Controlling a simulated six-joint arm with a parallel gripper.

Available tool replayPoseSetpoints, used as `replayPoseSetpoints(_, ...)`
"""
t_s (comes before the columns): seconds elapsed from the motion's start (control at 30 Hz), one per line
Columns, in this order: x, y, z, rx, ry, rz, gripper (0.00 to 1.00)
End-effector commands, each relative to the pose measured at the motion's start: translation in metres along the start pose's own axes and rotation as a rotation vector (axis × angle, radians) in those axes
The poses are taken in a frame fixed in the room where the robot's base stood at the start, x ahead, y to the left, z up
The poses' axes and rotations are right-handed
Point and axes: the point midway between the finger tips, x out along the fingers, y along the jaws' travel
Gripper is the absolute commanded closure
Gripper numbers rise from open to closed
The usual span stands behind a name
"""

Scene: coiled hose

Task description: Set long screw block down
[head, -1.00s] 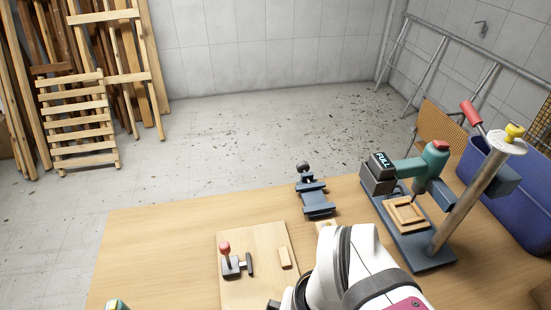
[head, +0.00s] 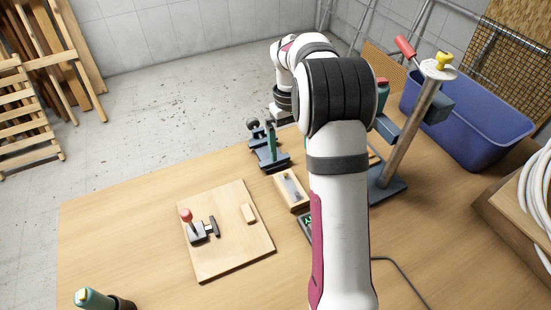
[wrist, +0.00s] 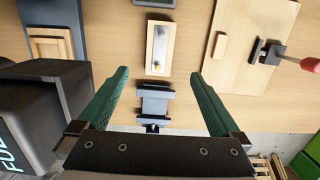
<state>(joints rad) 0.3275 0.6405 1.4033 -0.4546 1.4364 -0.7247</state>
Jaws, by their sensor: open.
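The long screw block (head: 291,190), a pale wooden block with a grey metal strip on top, appears to lie flat on the table, right of the clamp board. In the wrist view the block (wrist: 151,60) shows whole, beyond the fingertips and untouched by them. My gripper (wrist: 162,74) is open with nothing between its green fingers. In the head view one green finger shows over the blue vise, and the arm hides much of the rest of the gripper.
The blue vise (head: 266,158) stands at the table's back edge. The clamp board (head: 228,250) with its red-knobbed clamp lies left of the block. A small device with a green display (head: 307,227) sits near the block.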

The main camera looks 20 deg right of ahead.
Motion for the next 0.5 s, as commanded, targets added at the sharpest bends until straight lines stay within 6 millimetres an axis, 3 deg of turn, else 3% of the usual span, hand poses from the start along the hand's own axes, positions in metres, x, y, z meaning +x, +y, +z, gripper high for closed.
replayPoseSetpoints(0.2,0.062,-0.001,0.001,0.001,-0.005,-0.002,0.00)
replayPoseSetpoints(0.5,0.113,-0.001,-0.003,0.002,-0.003,-0.002,0.00)
